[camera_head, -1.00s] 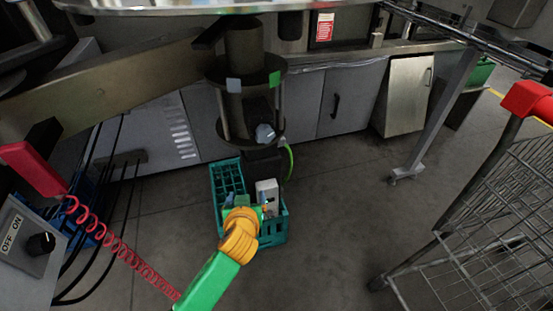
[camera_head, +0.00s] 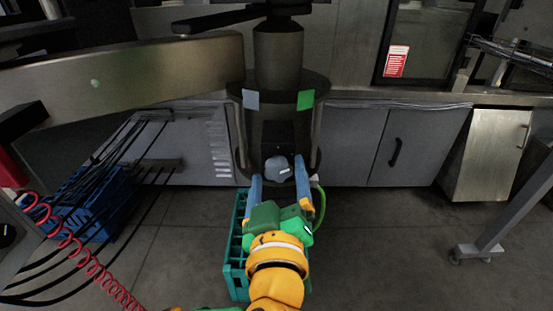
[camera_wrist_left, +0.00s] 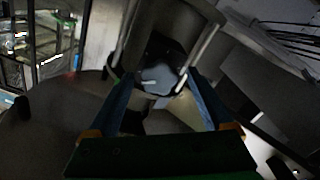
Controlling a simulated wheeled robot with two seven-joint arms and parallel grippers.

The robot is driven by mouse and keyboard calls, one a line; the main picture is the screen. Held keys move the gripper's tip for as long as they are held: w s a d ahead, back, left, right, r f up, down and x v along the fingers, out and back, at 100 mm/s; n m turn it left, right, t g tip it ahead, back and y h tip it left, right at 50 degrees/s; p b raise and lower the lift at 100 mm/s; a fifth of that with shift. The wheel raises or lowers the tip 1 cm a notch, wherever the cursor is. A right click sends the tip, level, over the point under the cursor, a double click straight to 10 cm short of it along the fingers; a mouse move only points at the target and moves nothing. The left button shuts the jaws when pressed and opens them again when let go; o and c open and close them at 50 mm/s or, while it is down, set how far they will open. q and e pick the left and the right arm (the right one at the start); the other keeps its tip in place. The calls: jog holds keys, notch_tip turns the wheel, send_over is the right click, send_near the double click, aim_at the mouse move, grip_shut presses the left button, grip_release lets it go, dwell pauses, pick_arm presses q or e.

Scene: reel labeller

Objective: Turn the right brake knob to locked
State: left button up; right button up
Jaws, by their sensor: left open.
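The brake knob (camera_head: 279,168) is a small grey-blue knob with a pale pointer mark, low on the front of the dark round column. Above it on a disc are a grey-blue square (camera_head: 251,99) and a green square (camera_head: 304,100). My left gripper (camera_head: 278,172) is open, with one blue finger on each side of the knob. In the left wrist view the knob (camera_wrist_left: 158,82) sits between the fingertips; I cannot tell whether they touch it. Its pale mark points left there.
A teal crate (camera_head: 236,262) stands on the floor under my left gripper. A blue crate (camera_head: 100,205) and black cables are at the left, with a red coiled cord (camera_head: 75,250). A grey beam (camera_head: 120,68) reaches the column. Floor at the right is clear up to a metal leg (camera_head: 500,205).

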pick_arm(q)
jog(key=shift+s+r, duration=0.1)
jog(key=shift+s, duration=0.05)
jog(key=shift+s, duration=0.1)
jog(key=shift+c, duration=0.6)
grip_shut()
